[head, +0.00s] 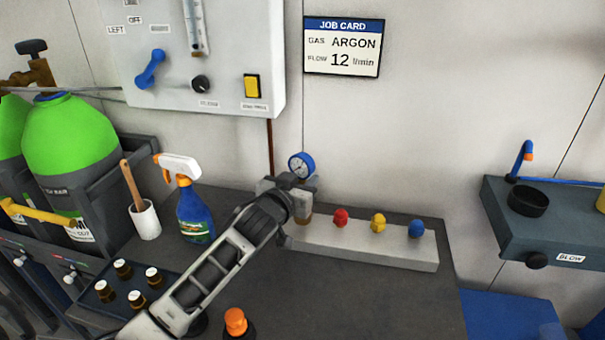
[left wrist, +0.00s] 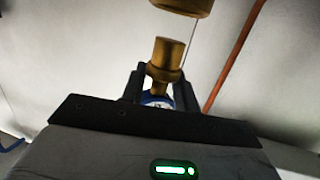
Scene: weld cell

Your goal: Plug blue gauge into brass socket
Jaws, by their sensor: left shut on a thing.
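The blue gauge (head: 301,165) has a round white dial with a blue rim. My left gripper (head: 290,186) is shut on it, above the left end of a grey block. In the left wrist view the gauge's blue body (left wrist: 156,100) shows between the fingers, with its brass stem (left wrist: 165,58) pointing out from them. A brass fitting, seemingly the brass socket (left wrist: 183,5), is cut off by the top edge there. A gap of wall shows between stem and fitting. In the head view a bit of brass (head: 304,218) shows just below the gripper. My right gripper is out of view.
The grey block (head: 360,246) carries red (head: 341,217), yellow (head: 378,222) and blue (head: 416,229) knobs. A spray bottle (head: 194,212) and a white cup with a brush (head: 146,220) stand left. An orange-capped bottle (head: 236,322) stands in front. The bench's right front is clear.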

